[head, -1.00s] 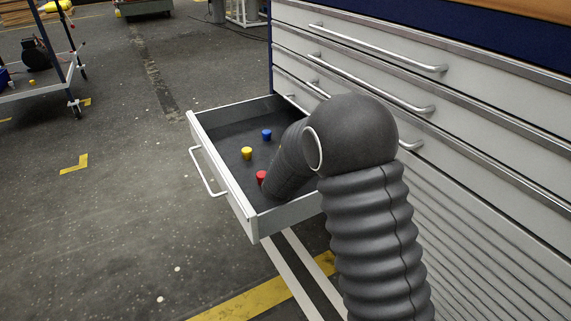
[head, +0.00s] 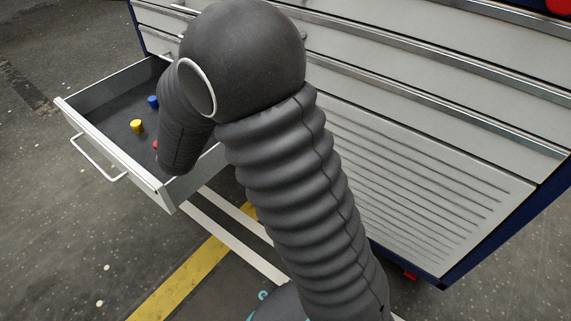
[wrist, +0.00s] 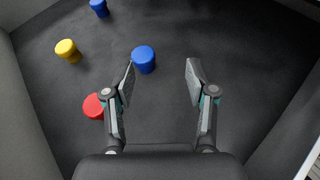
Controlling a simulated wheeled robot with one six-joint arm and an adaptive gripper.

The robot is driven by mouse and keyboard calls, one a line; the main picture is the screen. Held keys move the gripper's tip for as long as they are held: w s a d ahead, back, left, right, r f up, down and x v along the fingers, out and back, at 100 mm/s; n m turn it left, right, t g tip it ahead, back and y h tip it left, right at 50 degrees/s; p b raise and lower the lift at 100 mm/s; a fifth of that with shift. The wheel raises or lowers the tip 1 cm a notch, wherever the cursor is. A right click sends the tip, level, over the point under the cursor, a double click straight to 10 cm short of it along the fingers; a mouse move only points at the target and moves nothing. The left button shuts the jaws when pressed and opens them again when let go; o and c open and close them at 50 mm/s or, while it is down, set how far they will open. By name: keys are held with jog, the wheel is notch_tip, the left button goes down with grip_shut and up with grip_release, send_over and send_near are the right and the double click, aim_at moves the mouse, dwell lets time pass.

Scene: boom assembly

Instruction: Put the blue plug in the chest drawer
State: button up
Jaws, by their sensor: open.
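The chest drawer (head: 120,155) is pulled open at the left in the head view, and its dark floor (wrist: 245,70) fills the wrist view. A blue plug (wrist: 143,58) stands in it beside my left fingertip, slightly beyond the fingers. I cannot tell whether they touch. My gripper (wrist: 160,67) is open and empty, pointing into the drawer. A second blue plug (wrist: 98,7) stands farther off at the top left, and it also shows in the head view (head: 153,101). My arm hides the nearer blue plug and the gripper in the head view.
A yellow plug (wrist: 67,50) and a red plug (wrist: 95,106) also stand in the drawer, left of my gripper; the red one is partly behind the left finger. Drawer walls rise on both sides. The floor right of my fingers is bare. Shut drawers (head: 400,60) stand above.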

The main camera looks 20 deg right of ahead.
jog(key=s+d+r+m+g+h, duration=0.2)
jog(key=s+d+r+m, duration=0.25)
jog(key=d+m, duration=0.2)
jog(key=s+d+r+m+g+h, duration=0.1)
jog(key=s+d+r+m+h, duration=0.15)
jog(key=s+d+m, duration=0.4)
jog(key=s+d+r+m+g+h, duration=0.1)
jog(key=s+d+r+m+g, duration=0.25)
jog(key=d, duration=0.55)
jog(key=s+d+m+g+y, duration=0.2)
jog(key=s+d+m, duration=0.1)
jog(key=s+m, duration=0.9)
jog(key=s+a+r+m+y, duration=0.1)
jog(key=s+a+m+y, duration=0.3)
jog(key=s, duration=0.5)
jog(key=shift+s+a+m+t+y, duration=0.35)
jog(key=shift+s+a+m, duration=0.05)
jog(key=shift+a+m, duration=0.35)
